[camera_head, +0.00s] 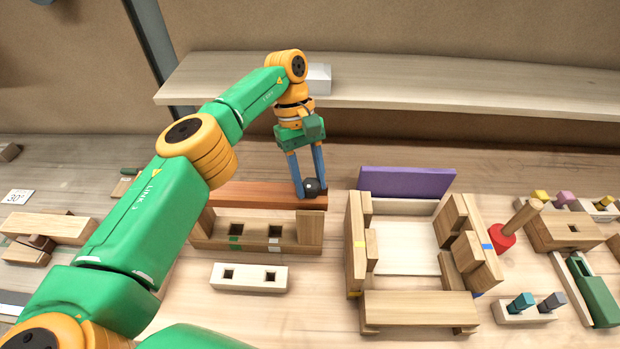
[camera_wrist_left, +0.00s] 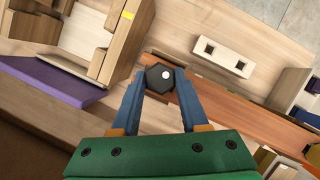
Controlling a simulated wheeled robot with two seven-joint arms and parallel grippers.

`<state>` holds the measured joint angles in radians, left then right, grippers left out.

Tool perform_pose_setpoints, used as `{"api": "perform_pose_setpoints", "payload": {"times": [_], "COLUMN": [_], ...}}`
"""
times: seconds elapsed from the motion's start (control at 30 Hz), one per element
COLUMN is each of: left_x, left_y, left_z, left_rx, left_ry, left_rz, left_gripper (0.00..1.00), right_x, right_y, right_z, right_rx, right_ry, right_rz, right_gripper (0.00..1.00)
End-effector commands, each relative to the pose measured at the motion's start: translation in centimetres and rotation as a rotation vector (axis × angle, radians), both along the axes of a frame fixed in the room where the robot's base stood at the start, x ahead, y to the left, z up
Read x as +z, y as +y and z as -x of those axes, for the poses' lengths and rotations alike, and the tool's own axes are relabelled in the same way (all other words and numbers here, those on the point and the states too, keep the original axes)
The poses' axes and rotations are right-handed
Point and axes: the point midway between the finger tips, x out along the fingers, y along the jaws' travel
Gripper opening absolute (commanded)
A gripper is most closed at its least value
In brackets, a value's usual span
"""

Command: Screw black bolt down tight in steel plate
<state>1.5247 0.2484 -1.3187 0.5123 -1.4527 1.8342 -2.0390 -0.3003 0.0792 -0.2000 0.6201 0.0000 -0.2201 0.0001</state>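The black bolt (camera_head: 312,187) has a dark faceted head and sits at the right end of a reddish-brown board (camera_head: 255,196). In the left wrist view the bolt (camera_wrist_left: 160,78) shows a pale round spot on its head. My left gripper (camera_head: 309,190) reaches down from above, its two blue fingers on either side of the head. In the left wrist view the fingertips (camera_wrist_left: 164,76) appear to touch the head on both sides. The bolt's shank is hidden. I cannot make out a steel-looking plate under it. My right gripper is not in view.
The board lies on a wooden block with square holes (camera_head: 255,243). A pale two-hole block (camera_head: 248,277) lies in front. To the right are a wooden frame (camera_head: 420,310), a purple panel (camera_head: 405,182) and a red-collared peg (camera_head: 502,237). A raised shelf (camera_head: 420,85) runs behind.

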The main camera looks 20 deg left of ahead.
Motion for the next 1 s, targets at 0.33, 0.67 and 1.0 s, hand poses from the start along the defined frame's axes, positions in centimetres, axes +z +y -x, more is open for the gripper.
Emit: {"api": "perform_pose_setpoints", "payload": {"times": [0.33,0.67,1.0], "left_x": [-1.0,-1.0,-0.7], "left_y": [0.3,0.3,-0.1], "left_z": [0.2,0.4,0.8], "left_rx": [0.086,0.537,1.035], "left_ry": [0.008,0.006,-0.001], "left_rz": [-0.010,-0.007,0.000], "left_gripper": [0.74,0.74,0.74], "right_x": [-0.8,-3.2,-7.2], "right_y": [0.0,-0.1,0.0], "right_z": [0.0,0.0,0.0], "right_rx": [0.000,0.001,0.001], "right_ry": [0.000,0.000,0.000], "right_rz": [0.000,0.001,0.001], "right_gripper": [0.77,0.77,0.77]}}
